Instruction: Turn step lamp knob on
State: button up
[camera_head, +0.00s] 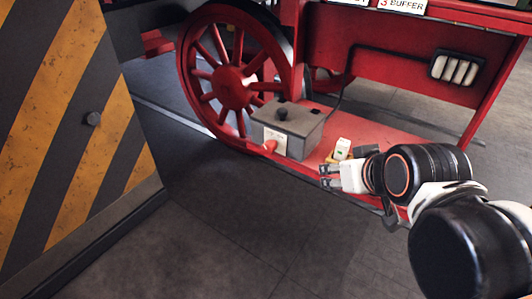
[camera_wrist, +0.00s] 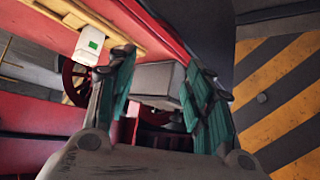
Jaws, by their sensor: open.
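A grey box (camera_head: 302,128) sits on the red step beside the spoked wheel. A red knob (camera_head: 270,146) sticks out from a pale label plate (camera_head: 276,139) on the box's front. My gripper (camera_head: 326,176) is to the right of the box and knob, apart from both, and points left. In the wrist view my gripper (camera_wrist: 159,63) has its two teal-padded fingers spread with nothing held. The grey box (camera_wrist: 157,80) shows between and beyond them. I cannot make out the knob in the wrist view.
A small white block with a green mark (camera_head: 342,149) stands on the red step (camera_head: 375,140) near my gripper; it also shows in the wrist view (camera_wrist: 90,45). A large red wheel (camera_head: 232,87) is behind the box. A striped panel (camera_head: 65,110) stands left. The floor between is clear.

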jog(key=w+a+r+n+t+y+p, duration=0.15)
jog(key=w+r+t, duration=0.25)
jog(key=w+r, duration=0.5)
jog(key=w+a+r+n+t, duration=0.2)
jog(key=w+a+r+t, duration=0.15)
jog(key=w+r, duration=0.5)
jog(key=w+d+r+m+t+h+p, duration=0.1)
jog(key=w+d+r+m+t+h, duration=0.25)
jog(key=w+r+t+h, duration=0.4)
jog(key=m+g+h+b, duration=0.4)
jog(key=m+g+h, duration=0.2)
jog(key=m+h, duration=0.3)
send_over(267, 150)
notch_tip(267, 150, down, 14)
jog(key=s+a+f+n+g+y+b, duration=0.1)
jog(key=s+a+f+g, duration=0.1)
jog(key=s+a+f, duration=0.55)
jog(key=s+a+f+n+g+y+b, duration=0.15)
jog(key=s+f, duration=0.25)
jog(key=f, duration=0.6)
jog(key=shift+m+g, duration=0.35)
jog(key=shift+m, duration=0.1)
jog(key=b+x, duration=0.1)
jog(key=x, duration=0.5)
jog(key=b+x, duration=0.2)
jog(key=x, duration=0.5)
jog(key=shift+w+a+r, duration=0.1)
jog(key=shift+w+a, duration=0.15)
jog(key=shift+a, duration=0.05)
jog(key=c, duration=1)
